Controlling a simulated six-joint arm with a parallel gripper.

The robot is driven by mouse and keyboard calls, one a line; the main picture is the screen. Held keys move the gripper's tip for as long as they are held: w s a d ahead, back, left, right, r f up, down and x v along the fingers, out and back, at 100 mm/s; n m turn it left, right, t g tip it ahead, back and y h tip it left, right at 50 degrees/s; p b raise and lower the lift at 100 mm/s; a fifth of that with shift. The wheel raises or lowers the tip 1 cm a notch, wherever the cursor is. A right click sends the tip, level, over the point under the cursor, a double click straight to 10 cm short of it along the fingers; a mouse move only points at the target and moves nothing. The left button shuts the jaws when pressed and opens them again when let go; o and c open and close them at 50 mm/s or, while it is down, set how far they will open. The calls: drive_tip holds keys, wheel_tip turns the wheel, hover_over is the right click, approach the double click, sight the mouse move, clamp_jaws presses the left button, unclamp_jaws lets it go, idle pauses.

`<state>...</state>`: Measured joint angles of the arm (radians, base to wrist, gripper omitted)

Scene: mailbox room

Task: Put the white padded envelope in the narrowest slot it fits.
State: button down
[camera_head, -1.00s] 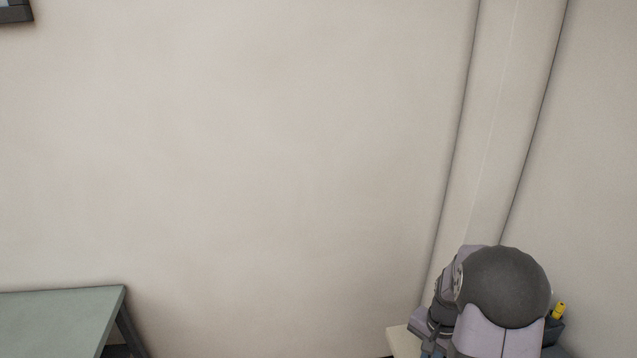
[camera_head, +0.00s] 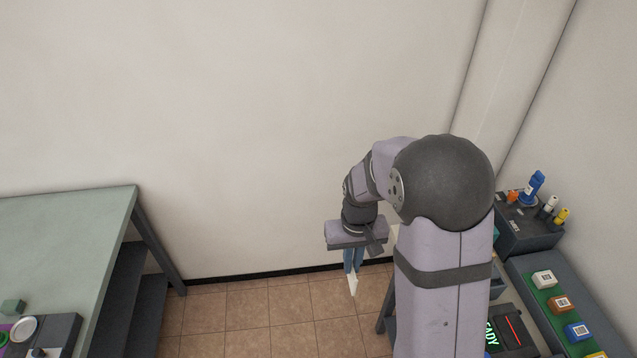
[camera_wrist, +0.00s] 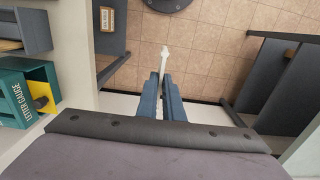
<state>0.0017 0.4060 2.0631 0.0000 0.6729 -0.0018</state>
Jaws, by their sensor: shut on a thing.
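My gripper (camera_head: 354,268) has blue fingers and points down over the tiled floor, left of my arm's dark round joint. It also shows in the wrist view (camera_wrist: 166,84). It is shut on a thin white thing, seen nearly edge-on, which I take for the white padded envelope (camera_head: 353,285). The envelope also shows beyond the fingertips in the wrist view (camera_wrist: 164,58). Its broad face is hidden. I see no slot that I can make out as one for the envelope.
A green-topped table (camera_head: 60,235) stands at the left with a dark tray. At the right are a dark holder (camera_head: 528,230) with bottles and pens and a green strip with coloured blocks. The wrist view shows a green letter gauge (camera_wrist: 22,100). Open floor lies below my gripper.

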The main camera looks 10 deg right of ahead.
drive_tip(key=s+d+m+p, duration=0.1)
drive_tip(key=s+d+m, duration=0.1)
drive_tip(key=d, duration=0.7)
drive_tip(key=s+d+m, duration=0.3)
drive_tip(key=d+m, duration=0.1)
drive_tip(key=d, duration=0.6)
drive_tip(key=s+d+m+p, duration=0.1)
drive_tip(key=s+d+m, duration=0.1)
drive_tip(key=d, duration=0.8)
drive_tip(key=shift+s+d+m+p, duration=0.2)
drive_tip(key=shift+s+m+p, duration=0.15)
drive_tip(key=shift+m, duration=0.35)
drive_tip(key=w+d+r+m, duration=0.1)
drive_tip(key=d+r+m, duration=0.2)
drive_tip(key=d+m, duration=0.2)
drive_tip(key=m, duration=0.3)
drive_tip(key=shift+w+d+r+m, duration=0.2)
drive_tip(key=shift+d+r+m, duration=0.05)
drive_tip(key=shift+r+m, duration=0.1)
drive_tip(key=shift+f, duration=0.15)
drive_tip(key=shift+f+b, duration=1.75)
drive_tip(key=shift+f, duration=0.25)
drive_tip(key=shift+r+p, duration=0.1)
drive_tip(key=shift+p, duration=0.2)
drive_tip(key=shift+f+b, duration=1.1)
drive_tip(key=shift+f, duration=0.85)
